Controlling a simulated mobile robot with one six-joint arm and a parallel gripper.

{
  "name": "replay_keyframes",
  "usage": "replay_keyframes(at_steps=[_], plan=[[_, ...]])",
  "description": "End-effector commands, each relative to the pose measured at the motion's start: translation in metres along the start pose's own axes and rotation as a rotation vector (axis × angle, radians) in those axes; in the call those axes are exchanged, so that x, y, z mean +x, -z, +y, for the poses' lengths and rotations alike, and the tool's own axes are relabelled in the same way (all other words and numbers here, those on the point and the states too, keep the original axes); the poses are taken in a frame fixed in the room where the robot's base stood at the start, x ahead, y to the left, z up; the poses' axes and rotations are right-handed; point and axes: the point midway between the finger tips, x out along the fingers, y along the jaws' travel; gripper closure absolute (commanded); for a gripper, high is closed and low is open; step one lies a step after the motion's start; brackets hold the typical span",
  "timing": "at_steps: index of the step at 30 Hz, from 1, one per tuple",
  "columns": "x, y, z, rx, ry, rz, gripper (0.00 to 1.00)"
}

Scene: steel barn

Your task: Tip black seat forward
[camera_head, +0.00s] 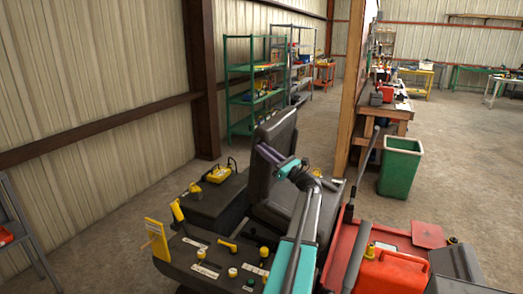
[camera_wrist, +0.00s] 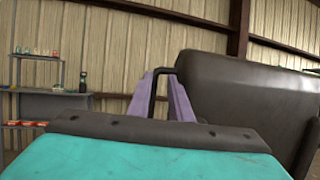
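The black seat's backrest (camera_head: 273,150) stands upright, with its cushion (camera_head: 285,210) in front of it. The backrest (camera_wrist: 250,100) fills the right of the wrist view. A thin black bar (camera_wrist: 153,90), bent over at its top toward the backrest, shows between my purple fingers. My gripper (camera_head: 262,150) is at the side of the backrest in the head view, and it also shows in the wrist view (camera_wrist: 157,78). Its fingers are apart, with a gap beside the bar. I cannot tell whether either finger touches the bar. My gripper's body hides the bar's lower end.
A control panel with a yellow-handled lever (camera_head: 177,210) and knobs lies left of the seat. A red fuel can (camera_head: 393,272) and a long black lever (camera_head: 365,160) are on the right. A green bin (camera_head: 400,165) and green shelving (camera_head: 245,100) stand beyond.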

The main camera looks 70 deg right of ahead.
Motion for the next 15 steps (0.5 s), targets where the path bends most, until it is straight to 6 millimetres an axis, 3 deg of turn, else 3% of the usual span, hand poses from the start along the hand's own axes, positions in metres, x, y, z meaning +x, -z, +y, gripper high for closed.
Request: replay_keyframes(at_steps=[15], plan=[[-0.024, -0.001, 0.001, 0.000, -0.002, 0.001, 0.81]])
